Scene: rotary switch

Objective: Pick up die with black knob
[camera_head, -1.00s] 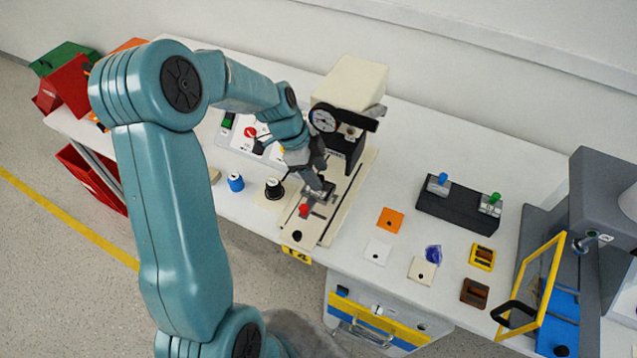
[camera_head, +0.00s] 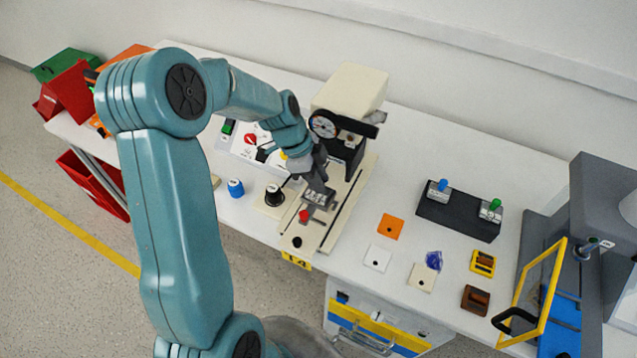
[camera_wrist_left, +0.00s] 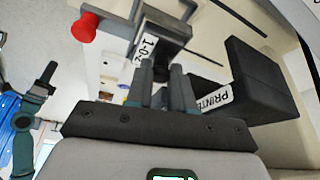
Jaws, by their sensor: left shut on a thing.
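My left gripper (camera_head: 314,184) is above the beige slide plate of the press. In the left wrist view its two fingers (camera_wrist_left: 164,88) are close together and shut on a grey metal die (camera_wrist_left: 162,38) with a white label. The die's knob looks dark, but the fingers mostly hide it. The die also shows under the gripper in the head view (camera_head: 320,198). A red knob (camera_head: 303,216) is just beside the die, and shows at upper left in the wrist view (camera_wrist_left: 85,27). Another black knob (camera_head: 274,195) stands on a beige plate to the left. My right gripper is not in view.
The press (camera_head: 350,93) with its dial stands just behind the gripper. A blue knob (camera_head: 236,187) stands at left. A dark block (camera_head: 458,212) holds dies with blue and green knobs. Several small square pieces lie at the right front. The table between is clear.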

